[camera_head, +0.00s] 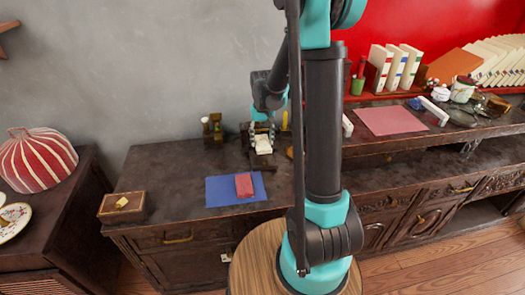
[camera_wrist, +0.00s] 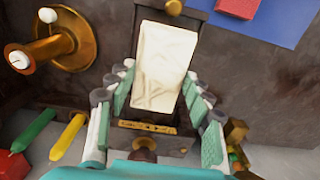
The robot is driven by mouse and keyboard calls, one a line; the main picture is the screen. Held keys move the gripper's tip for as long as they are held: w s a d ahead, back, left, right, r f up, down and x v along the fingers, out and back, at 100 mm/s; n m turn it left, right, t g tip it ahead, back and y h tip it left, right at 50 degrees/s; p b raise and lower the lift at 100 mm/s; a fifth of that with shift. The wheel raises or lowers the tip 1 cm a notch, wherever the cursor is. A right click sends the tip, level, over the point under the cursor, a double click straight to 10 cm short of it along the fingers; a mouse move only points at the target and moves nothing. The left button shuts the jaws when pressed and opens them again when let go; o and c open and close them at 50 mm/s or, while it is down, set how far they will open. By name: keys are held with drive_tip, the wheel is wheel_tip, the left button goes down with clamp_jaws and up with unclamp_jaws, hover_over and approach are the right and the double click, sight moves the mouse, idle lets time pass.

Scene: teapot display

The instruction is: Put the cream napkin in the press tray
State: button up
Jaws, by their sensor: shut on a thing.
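The cream napkin (camera_wrist: 165,62) is a pale folded block between the two fingers of my gripper (camera_wrist: 160,78) in the wrist view. My gripper is shut on it. In the head view the napkin (camera_head: 263,147) shows as a small pale patch below my gripper (camera_head: 262,138), at the back of the dark cabinet top. A dark tray-like piece with brass fittings, likely the press tray (camera_wrist: 199,48), lies below and around the napkin in the wrist view. Whether the napkin touches it, I cannot tell.
A blue mat (camera_head: 215,193) with a red block (camera_head: 244,185) lies in front. A wooden box (camera_head: 121,208) stands at the left edge. In the wrist view, a brass piece (camera_wrist: 75,38) is at left, above green and yellow sticks (camera_wrist: 68,137). The cabinet top left of the mat is clear.

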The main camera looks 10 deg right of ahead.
sight(262, 157)
drive_tip(key=shift+f, duration=2.9)
drive_tip(key=shift+f, duration=0.1)
drive_tip(key=o, duration=1.1)
drive_tip(key=shift+o, duration=0.2)
